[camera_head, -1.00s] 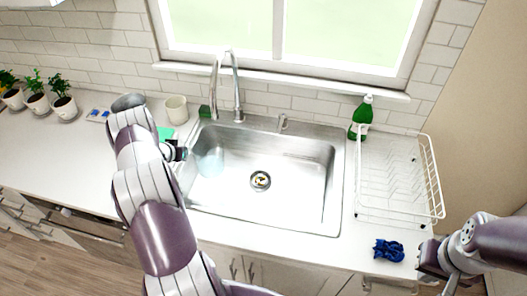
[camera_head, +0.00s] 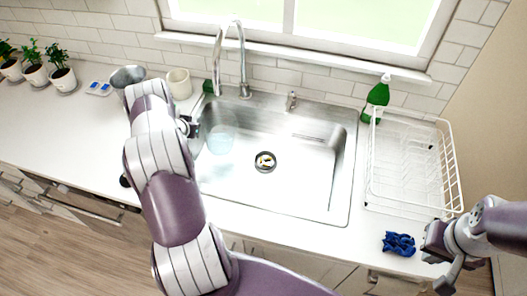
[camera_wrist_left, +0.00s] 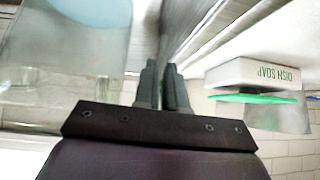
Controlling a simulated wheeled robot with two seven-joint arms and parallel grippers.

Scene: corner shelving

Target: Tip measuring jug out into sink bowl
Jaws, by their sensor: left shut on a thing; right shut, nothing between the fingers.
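The clear measuring jug (camera_head: 220,138) shows faintly in the head view, as a see-through shape with a pale blue disc. It is over the left side of the steel sink bowl (camera_head: 300,185). My left gripper (camera_head: 193,128) is at the jug's left side, shut on it. In the left wrist view the jug (camera_wrist_left: 60,70) fills the left, beside the closely set fingers (camera_wrist_left: 162,85); the grip point is unclear. I cannot tell its tilt. My right gripper (camera_head: 436,258) is shut and empty, at the right near the counter's front.
The tap (camera_head: 243,65) rises behind the sink. A green bottle (camera_head: 376,100) and white dish rack (camera_head: 410,165) stand right of it. A blue cloth (camera_head: 398,243) lies in front. A cream cup (camera_head: 179,84) stands back left. A dish-soap box (camera_wrist_left: 255,73) shows near my left gripper.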

